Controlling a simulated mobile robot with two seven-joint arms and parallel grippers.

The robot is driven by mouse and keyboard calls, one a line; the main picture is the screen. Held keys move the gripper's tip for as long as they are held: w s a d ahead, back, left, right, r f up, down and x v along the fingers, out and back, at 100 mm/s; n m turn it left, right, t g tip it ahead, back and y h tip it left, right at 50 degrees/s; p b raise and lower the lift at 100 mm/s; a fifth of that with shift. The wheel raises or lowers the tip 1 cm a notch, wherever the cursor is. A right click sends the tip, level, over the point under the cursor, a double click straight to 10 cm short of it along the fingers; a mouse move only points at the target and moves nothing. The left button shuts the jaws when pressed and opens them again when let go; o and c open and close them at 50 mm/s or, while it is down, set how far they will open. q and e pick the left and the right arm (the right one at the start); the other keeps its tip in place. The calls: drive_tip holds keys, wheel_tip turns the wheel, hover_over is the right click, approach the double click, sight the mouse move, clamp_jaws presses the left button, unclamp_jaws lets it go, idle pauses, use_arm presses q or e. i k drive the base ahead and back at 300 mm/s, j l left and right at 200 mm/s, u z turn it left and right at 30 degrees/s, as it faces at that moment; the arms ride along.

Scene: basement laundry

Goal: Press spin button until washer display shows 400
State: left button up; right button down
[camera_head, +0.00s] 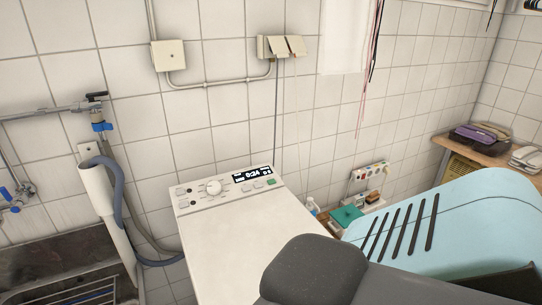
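The white washer (240,245) stands against the tiled wall, its control panel along the back of its top. The dark display (252,175) is lit and reads what looks like 0:24, with smaller marks to its right too small to read. A round white knob (214,187) is left of the display. A row of small buttons (255,184) is below the display, with a green button (271,182) at the right end. The button labels are too small to read, so I cannot tell which is spin. Neither gripper is in view.
A large light blue slotted thing (465,215) and a dark grey rounded shape fill the lower right foreground, covering part of the washer top. A sink (60,260) with a grey hose (119,195) is at left. A wooden shelf (480,150) is at far right.

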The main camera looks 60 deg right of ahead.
sight(257, 185)
drive_tip(key=k+l, duration=0.1)
drive_tip(key=l, duration=0.3)
drive_tip(key=k+l, duration=0.1)
drive_tip(key=l, duration=0.3)
drive_tip(key=k+l, duration=0.1)
drive_tip(key=l, duration=0.3)
drive_tip(key=k+l, duration=0.1)
drive_tip(key=l, duration=0.3)
drive_tip(key=k+l, duration=0.1)
drive_tip(key=l, duration=0.3)
